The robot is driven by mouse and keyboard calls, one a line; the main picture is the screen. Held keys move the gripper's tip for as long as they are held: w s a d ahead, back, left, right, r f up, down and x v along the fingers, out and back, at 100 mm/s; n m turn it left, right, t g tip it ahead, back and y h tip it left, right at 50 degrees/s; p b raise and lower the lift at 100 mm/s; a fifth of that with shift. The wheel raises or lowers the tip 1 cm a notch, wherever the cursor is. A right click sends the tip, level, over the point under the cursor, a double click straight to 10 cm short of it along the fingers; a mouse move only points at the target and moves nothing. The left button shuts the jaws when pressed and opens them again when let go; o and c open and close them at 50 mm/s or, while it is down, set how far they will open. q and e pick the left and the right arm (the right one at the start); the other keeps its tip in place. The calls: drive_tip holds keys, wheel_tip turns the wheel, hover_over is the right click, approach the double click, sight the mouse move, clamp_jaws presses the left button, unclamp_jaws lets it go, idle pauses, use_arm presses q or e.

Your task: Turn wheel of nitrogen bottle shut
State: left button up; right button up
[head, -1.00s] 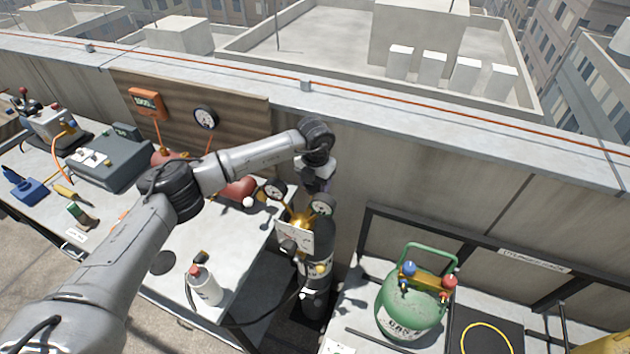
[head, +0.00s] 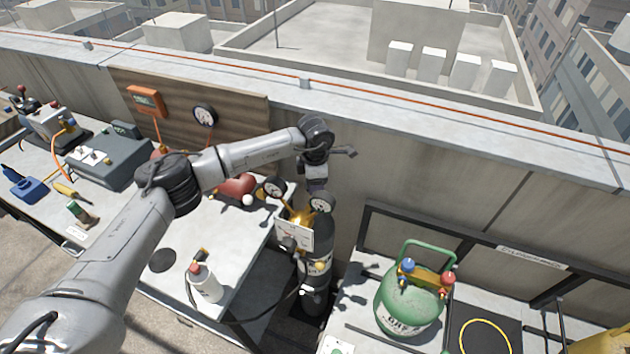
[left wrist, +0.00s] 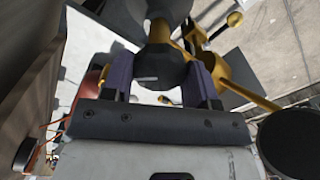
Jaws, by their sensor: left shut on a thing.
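The nitrogen bottle (head: 322,240) is a dark upright cylinder between the two benches, with a brass regulator and two round gauges at its top. A white card (head: 293,233) hangs in front of it. My left gripper (head: 314,192) points down onto the bottle's top. In the left wrist view its two purple fingers (left wrist: 160,78) are shut on the dark grey wheel (left wrist: 161,66), one on each side. The brass regulator (left wrist: 235,85) sits just beyond the fingers. In the head view the gripper hides the wheel. My right gripper is in neither view.
The left bench (head: 185,262) holds a white spray bottle (head: 206,282) and a grey case (head: 105,160). A green tank (head: 408,305) with a coloured manifold stands on the right bench. A parapet wall (head: 440,190) runs close behind the bottle.

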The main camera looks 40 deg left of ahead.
use_arm(q)
drive_tip(key=m, duration=0.3)
drive_tip(key=shift+r+m, duration=0.1)
drive_tip(key=shift+m, duration=0.2)
drive_tip(key=m, duration=0.3)
drive_tip(key=shift+m+b, duration=0.3)
drive_tip(key=shift+s+m, duration=0.1)
drive_tip(key=shift+m, duration=0.7)
drive_tip(key=o, duration=0.9)
wheel_tip(320, 180, up, 14)
drive_tip(key=shift+f, duration=0.15)
